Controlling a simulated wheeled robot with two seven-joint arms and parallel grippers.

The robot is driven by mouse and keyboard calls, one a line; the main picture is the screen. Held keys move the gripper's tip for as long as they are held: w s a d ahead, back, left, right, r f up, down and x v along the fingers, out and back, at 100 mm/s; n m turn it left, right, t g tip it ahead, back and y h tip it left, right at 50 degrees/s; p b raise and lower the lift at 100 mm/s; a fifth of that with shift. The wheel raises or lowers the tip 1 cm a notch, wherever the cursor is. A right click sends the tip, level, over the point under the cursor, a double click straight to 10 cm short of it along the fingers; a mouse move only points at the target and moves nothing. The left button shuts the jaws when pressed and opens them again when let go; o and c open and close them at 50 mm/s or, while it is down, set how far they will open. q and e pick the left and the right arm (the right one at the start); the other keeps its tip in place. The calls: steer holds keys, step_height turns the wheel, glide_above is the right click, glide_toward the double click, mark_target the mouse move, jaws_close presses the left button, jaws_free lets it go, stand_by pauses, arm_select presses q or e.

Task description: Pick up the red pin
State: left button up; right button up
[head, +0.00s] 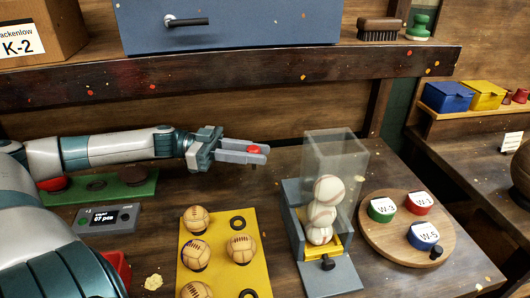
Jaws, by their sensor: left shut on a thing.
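My left gripper (262,153) reaches in from the left above the middle of the table. Its jaws are shut on a small round red thing, which I take to be the red pin (253,149). Only its red top shows between the fingers; the rest is hidden by them. The gripper is held left of the clear box and behind the yellow board. My right gripper is not in view.
A yellow board (217,252) holds several tan leather balls and dark rings. Right of it stands a clear box (345,160) with stacked white balls. A round wooden tray (380,240) carries green, red and blue labelled containers. A green board (90,189) lies under my left arm.

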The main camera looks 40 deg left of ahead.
arm_select(q)
steer(key=shift+s+a, duration=0.3)
steer(key=shift+a, duration=0.25)
steer(key=shift+p+v, duration=1.15)
steer(key=shift+v, duration=0.4)
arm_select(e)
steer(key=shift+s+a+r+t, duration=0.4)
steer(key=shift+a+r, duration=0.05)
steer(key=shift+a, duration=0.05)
arm_select(q)
steer(key=shift+r, duration=0.2)
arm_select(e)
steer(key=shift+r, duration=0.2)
arm_select(q)
steer(key=shift+r+p, duration=0.55)
steer(key=shift+p, duration=0.35)
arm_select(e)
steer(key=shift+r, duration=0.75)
arm_select(q)
steer(key=shift+d, duration=0.1)
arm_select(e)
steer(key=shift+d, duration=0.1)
